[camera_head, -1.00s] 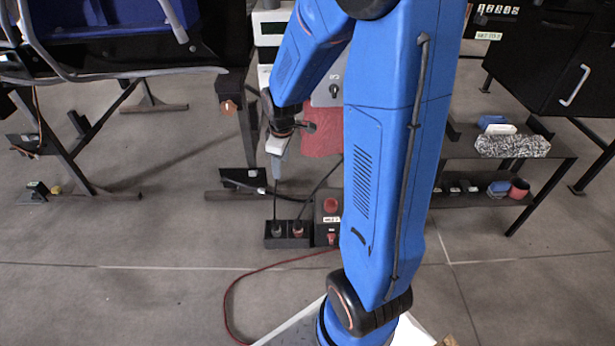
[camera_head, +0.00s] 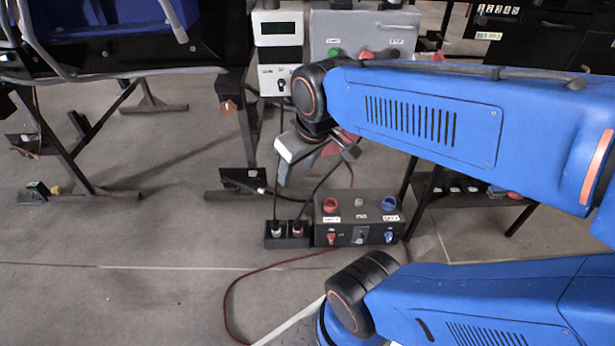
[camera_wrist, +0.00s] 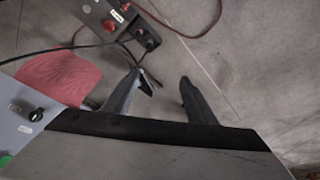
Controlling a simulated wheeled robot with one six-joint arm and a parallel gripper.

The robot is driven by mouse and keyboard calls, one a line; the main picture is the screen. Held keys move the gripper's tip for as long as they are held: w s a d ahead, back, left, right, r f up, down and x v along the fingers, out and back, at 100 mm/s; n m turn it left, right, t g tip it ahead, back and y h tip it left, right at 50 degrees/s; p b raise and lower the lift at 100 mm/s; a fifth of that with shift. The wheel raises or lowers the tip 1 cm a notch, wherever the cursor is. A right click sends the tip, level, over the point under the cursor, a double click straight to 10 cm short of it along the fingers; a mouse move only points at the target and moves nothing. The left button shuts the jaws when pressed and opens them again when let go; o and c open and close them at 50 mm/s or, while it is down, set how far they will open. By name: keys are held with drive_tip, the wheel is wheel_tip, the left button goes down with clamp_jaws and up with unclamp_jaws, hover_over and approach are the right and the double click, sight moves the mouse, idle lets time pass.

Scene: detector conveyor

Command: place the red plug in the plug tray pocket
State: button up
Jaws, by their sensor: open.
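The small black plug tray (camera_head: 287,242) stands on the floor beside the grey socket box. Two plugs with black cables stand upright in it. The one in the right pocket looks like the red plug (camera_head: 297,230); the left one is paler. In the wrist view the tray (camera_wrist: 150,42) is at the top, with the red plug (camera_wrist: 139,33) in it. My gripper (camera_wrist: 160,76) is open with nothing between its fingers, and it is apart from the plug. In the head view my gripper (camera_head: 284,176) hangs above and behind the tray, partly hidden by the wrist.
The grey socket box (camera_head: 358,233) has red and blue sockets on top. Black cables loop up from the tray near my gripper. A control panel (camera_head: 325,30) stands behind; a red stool-like surface (camera_wrist: 60,78) is beside my fingers. A red cable (camera_head: 262,268) crosses the floor.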

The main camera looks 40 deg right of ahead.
drive_tip(key=shift+m, duration=0.7)
drive_tip(key=s, duration=0.3)
drive_tip(key=s+r, duration=0.1)
drive_tip(key=shift+s+a, duration=0.35)
drive_tip(key=shift+s, duration=0.05)
idle(0.3)
